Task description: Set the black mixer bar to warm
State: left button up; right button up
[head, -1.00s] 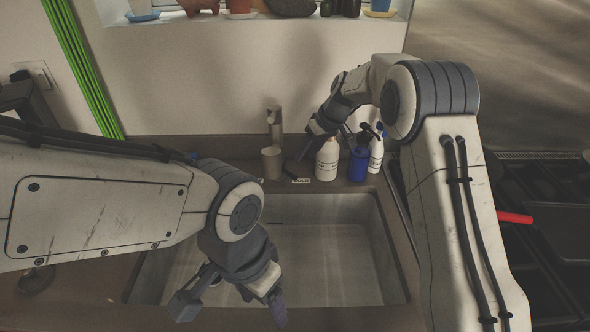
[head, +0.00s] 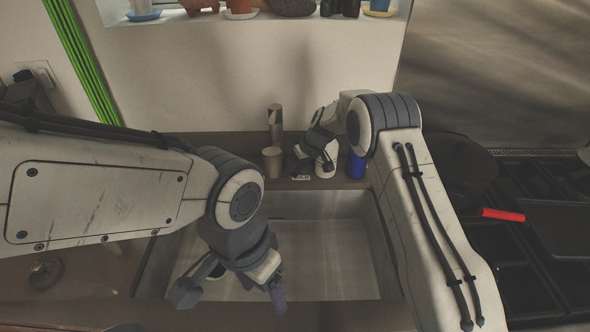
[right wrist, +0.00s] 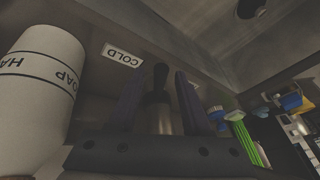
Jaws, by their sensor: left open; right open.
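The black mixer bar (right wrist: 160,76) stands between the two fingers of my right gripper (right wrist: 157,88) in the right wrist view. Its black tip joins a metal stem, and neither finger clearly touches it. A COLD label (right wrist: 122,55) lies on the counter beside the bar. In the head view my right gripper (head: 311,158) is at the back of the sink, by the small label (head: 300,177), and largely hides the bar. The right gripper is open. My left gripper (head: 232,288) is open and empty over the sink (head: 320,260).
A white soap bottle (head: 326,168) stands close beside my right gripper, with a blue bottle (head: 356,166) further right. A red handle (head: 502,215) shows over the stove.

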grip_shut()
dwell(1.3)
